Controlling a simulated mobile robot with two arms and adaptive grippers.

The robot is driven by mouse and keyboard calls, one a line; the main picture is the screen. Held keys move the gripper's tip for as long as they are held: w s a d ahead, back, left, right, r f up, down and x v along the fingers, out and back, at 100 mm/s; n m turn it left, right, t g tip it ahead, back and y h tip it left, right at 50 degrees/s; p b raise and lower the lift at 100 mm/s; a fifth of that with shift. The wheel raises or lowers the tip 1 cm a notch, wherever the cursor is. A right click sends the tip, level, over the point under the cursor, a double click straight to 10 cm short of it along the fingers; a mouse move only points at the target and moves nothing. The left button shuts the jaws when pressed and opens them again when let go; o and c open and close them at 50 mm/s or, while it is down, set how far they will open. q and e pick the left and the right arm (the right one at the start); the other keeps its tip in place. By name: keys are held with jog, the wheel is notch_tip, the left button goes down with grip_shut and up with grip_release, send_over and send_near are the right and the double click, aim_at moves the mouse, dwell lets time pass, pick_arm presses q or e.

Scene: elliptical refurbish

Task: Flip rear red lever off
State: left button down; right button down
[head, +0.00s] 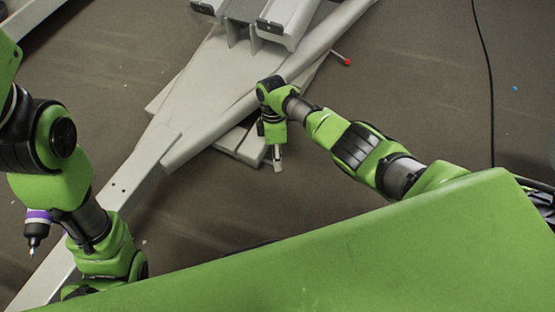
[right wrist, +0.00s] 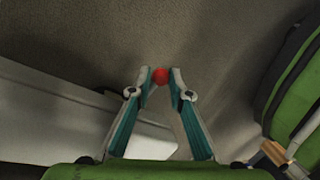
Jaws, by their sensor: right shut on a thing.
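In the right wrist view a round red lever knob (right wrist: 160,76) sits between the two fingertips of my right gripper (right wrist: 161,80), which is shut on it. In the head view my right gripper (head: 278,165) points down beside the pale grey frame, and the knob it holds is hidden there. Another thin lever with a red end (head: 347,62) sticks out from the far right side of the frame, apart from my gripper. My left arm is at the left; a dark pointed end with a purple ring (head: 38,228) hangs there, and its jaws cannot be made out.
The pale grey metal frame (head: 205,75) runs diagonally across the head view, with a long beam toward the lower left. The brown floor (head: 430,100) is mostly clear around the frame.

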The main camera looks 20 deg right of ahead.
jog(key=c, duration=1.9)
grip_release()
jog(key=shift+s+a, duration=0.15)
jog(key=shift+a, duration=0.05)
jog(key=shift+d, duration=0.1)
jog(key=v, duration=1.2)
